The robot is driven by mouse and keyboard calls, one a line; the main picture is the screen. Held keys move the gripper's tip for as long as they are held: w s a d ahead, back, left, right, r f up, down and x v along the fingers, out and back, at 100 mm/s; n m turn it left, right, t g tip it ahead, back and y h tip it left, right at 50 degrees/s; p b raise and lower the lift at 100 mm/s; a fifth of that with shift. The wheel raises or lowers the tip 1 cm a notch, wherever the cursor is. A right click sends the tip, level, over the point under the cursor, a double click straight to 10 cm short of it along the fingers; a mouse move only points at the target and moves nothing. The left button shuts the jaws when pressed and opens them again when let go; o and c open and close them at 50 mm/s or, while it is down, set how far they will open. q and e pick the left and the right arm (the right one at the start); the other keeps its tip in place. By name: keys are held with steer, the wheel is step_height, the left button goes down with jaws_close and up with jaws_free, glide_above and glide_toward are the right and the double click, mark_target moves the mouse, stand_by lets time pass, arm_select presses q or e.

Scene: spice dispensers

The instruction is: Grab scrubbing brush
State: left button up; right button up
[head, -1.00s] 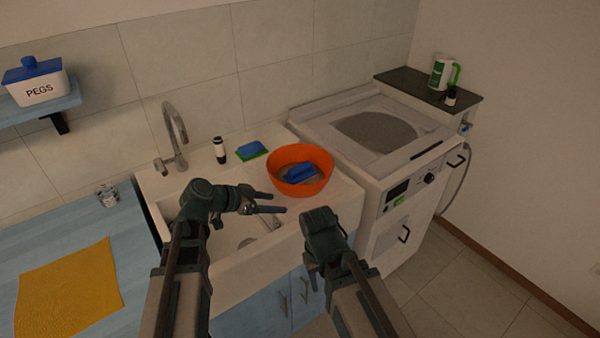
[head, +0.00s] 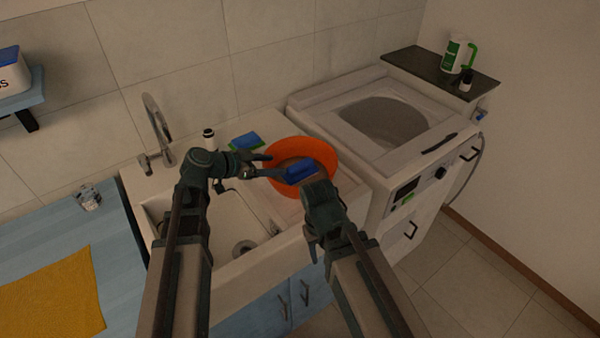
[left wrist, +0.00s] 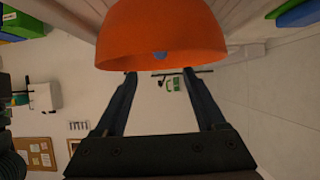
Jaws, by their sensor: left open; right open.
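A blue scrubbing brush (head: 301,172) lies inside an orange bowl (head: 328,152) at the right of the sink. My left gripper (head: 270,165) is open and empty at the bowl's left rim, its fingers pointing right.
A blue and green sponge (head: 245,142) lies behind the bowl's left side, with a dark-capped bottle (head: 209,139) beside it. The tap (head: 155,130) rises behind the sink basin (head: 235,225). The washing machine (head: 385,120) stands close on the right.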

mark_target(296, 165)
arm_select(q)
steer(key=b+x, duration=0.2)
steer(key=x, duration=0.3)
steer(key=shift+w+f, duration=0.1)
steer(key=shift+f, duration=0.15)
steer(key=shift+w+d+f, duration=0.15)
steer(key=shift+w+d, duration=0.2)
steer(key=shift+d, duration=0.2)
steer(key=shift+f, duration=0.1)
steer(key=b+x, duration=0.3)
steer(key=x, duration=0.1)
steer(key=shift+d+f, duration=0.1)
steer(key=shift+f, duration=0.1)
steer(key=shift+w+d+f, duration=0.1)
steer(key=shift+w+d, duration=0.15)
steer(key=shift+d, duration=0.1)
steer(key=shift+c, duration=0.3)
jaws_close()
